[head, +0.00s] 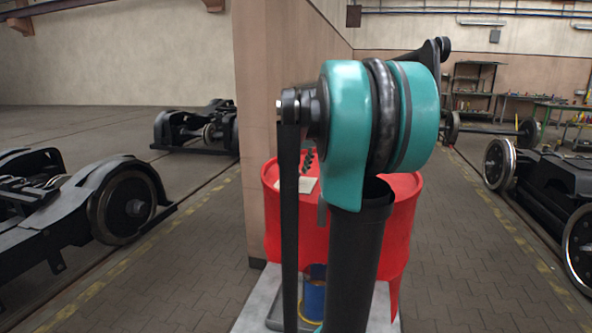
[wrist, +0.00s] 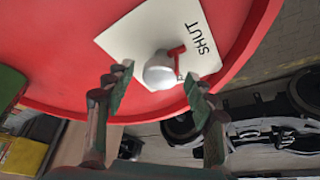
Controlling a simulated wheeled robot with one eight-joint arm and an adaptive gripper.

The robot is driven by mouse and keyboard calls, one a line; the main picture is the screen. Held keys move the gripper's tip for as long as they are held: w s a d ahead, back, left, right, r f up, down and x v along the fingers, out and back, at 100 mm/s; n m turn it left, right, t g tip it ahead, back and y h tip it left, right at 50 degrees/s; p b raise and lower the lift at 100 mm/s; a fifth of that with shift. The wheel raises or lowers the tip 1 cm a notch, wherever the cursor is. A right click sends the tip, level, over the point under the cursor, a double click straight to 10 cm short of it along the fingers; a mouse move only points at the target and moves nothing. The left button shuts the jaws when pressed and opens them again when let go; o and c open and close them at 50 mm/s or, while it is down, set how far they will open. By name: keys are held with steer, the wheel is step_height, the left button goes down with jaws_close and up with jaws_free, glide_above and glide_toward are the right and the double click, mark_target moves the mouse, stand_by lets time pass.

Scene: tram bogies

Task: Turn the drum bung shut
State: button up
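The red drum top (wrist: 60,50) fills much of the wrist view. A white plate (wrist: 135,35) marked "SHUT" lies on it. The rounded grey-white bung (wrist: 158,70) stands on the plate, with a small red bar (wrist: 176,51) at its side nearest the lettering. My gripper (wrist: 158,83) is open, its two fingertips apart on either side of the bung; I cannot tell whether either touches it.
A wall corner (head: 258,120) rises close behind the drum's left side. A blue container (head: 314,298) sits below the red drum. Bogies stand at left (head: 70,205) and right (head: 545,180). Paved floor (head: 185,265) is clear at left. A green box (wrist: 10,85) shows in the wrist view.

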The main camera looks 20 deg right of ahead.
steer(key=shift+r, duration=0.1)
steer(key=v, duration=1.1)
steer(key=shift+s+r, duration=0.2)
steer(key=shift+r, duration=0.15)
